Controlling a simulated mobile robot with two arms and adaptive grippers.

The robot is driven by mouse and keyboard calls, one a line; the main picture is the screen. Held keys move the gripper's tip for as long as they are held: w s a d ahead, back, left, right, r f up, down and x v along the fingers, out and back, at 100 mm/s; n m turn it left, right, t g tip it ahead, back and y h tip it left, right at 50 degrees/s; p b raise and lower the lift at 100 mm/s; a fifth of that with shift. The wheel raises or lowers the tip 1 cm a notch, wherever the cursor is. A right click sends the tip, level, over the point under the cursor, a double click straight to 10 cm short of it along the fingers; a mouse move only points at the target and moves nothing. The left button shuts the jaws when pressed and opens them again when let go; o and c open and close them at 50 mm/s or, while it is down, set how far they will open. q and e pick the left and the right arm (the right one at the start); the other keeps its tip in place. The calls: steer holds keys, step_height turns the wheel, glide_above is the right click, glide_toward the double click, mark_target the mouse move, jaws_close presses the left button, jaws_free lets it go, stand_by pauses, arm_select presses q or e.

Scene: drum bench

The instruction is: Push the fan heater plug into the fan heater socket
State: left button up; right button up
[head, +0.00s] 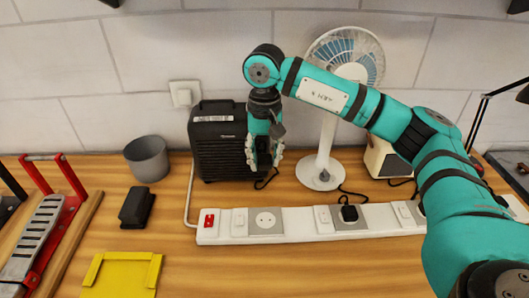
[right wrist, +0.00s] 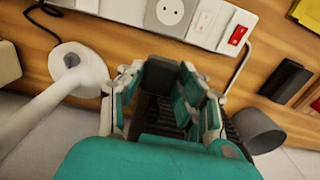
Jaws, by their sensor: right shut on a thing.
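The black fan heater (head: 217,150) stands against the wall, and a dark cord shows near its lower right. My right gripper (head: 264,164) is in front of the heater's right side, pointing down above the bench. It is shut on a small black thing, seemingly the fan heater plug (right wrist: 159,78), mostly hidden by the fingers. The empty round socket (head: 265,220) on the white power strip (head: 307,236) lies nearer the front, below the gripper in the picture; the socket also shows at the top of the right wrist view (right wrist: 170,11). The plug is apart from it. My left gripper is not in view.
The white fan (head: 323,168) stands just right of the gripper. A black plug (head: 349,213) sits in the strip's middle socket. A red switch (head: 208,220) marks its left end. A grey cup (head: 147,160), black block (head: 137,206) and yellow tray (head: 122,256) are left.

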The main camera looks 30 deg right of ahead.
steer(key=shift+s+a+f+b, duration=0.45)
steer(key=shift+s+f+b, duration=0.6)
steer(key=shift+f, duration=0.1)
steer(key=shift+s+a+f+b, duration=0.5)
steer(key=shift+s+f+b, duration=0.4)
steer(key=shift+f+b, duration=0.2)
steer(key=shift+s+a+f+b, duration=0.45)
steer(key=shift+s+f+b, duration=0.55)
steer(key=shift+f, duration=0.2)
steer(key=shift+f+b, duration=0.25)
steer(key=shift+b, duration=0.2)
steer(key=shift+f, duration=0.1)
steer(key=shift+f+b, duration=1.7)
steer(key=shift+b, duration=0.15)
steer(key=shift+b, duration=0.55)
